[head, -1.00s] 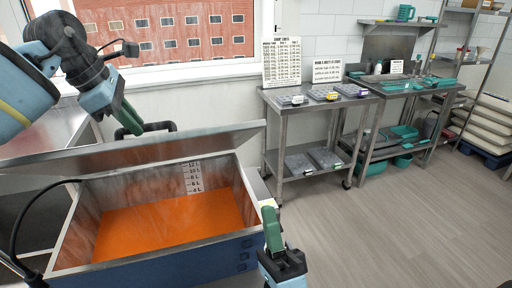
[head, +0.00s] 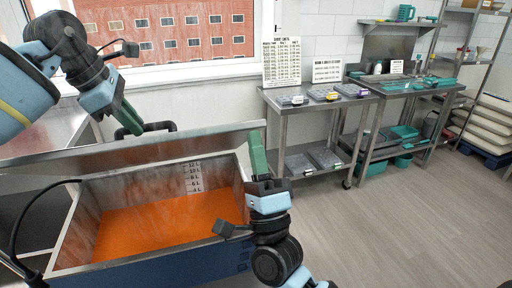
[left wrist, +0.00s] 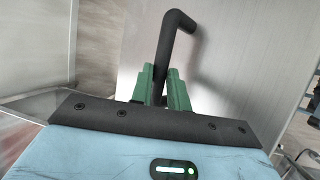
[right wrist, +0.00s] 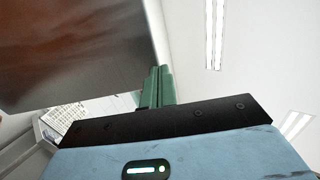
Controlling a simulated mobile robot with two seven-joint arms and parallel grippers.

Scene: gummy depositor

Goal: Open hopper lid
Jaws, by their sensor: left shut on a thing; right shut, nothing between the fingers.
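The hopper (head: 215,238) is a steel-lined box with a blue front, holding orange liquid. Its steel lid (head: 205,142) stands raised along the back side, leaving the box open from above. My left gripper (head: 133,126) is shut on the black bar handle (head: 160,127) on the lid's far side; the handle (left wrist: 165,55) rises between its green fingers in the left wrist view. My right gripper (head: 257,140) is shut and empty at the hopper's right rim, close to the lid's right end. In the right wrist view, the lid's orange-tinted inner face (right wrist: 75,45) is left of the fingers; contact is unclear.
A volume scale (head: 193,177) is on the hopper's inner back wall. A black hose (head: 30,205) curves over its left side. A steel cart (head: 310,110) with trays stands to the right, then a bench (head: 400,90) with teal containers. The floor at right is clear.

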